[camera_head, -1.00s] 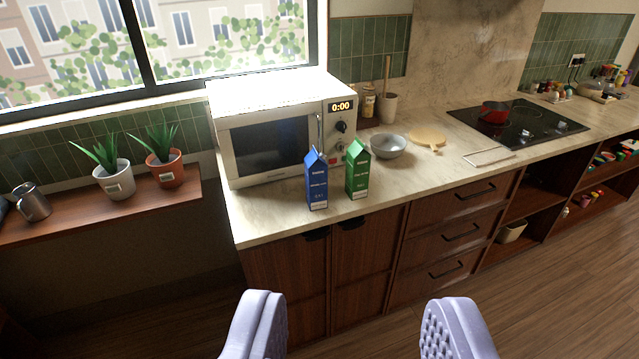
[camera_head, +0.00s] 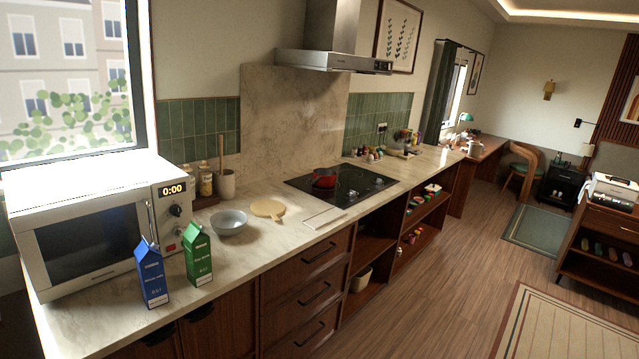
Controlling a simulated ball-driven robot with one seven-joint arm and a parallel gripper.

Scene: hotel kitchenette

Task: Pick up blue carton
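The blue carton (camera_head: 151,275) stands upright on the pale counter (camera_head: 268,254) near its front edge, at the lower left of the view. It is in front of the white microwave (camera_head: 92,226). A green carton (camera_head: 198,254) stands upright close to its right, a little apart from it. My gripper is outside the current view, so its state does not show. Nothing hides the front of the blue carton.
A grey bowl (camera_head: 229,222), a round wooden board (camera_head: 268,209) and a cooktop with a red pot (camera_head: 325,178) lie farther right along the counter. Drawers (camera_head: 305,290) and open shelves are below.

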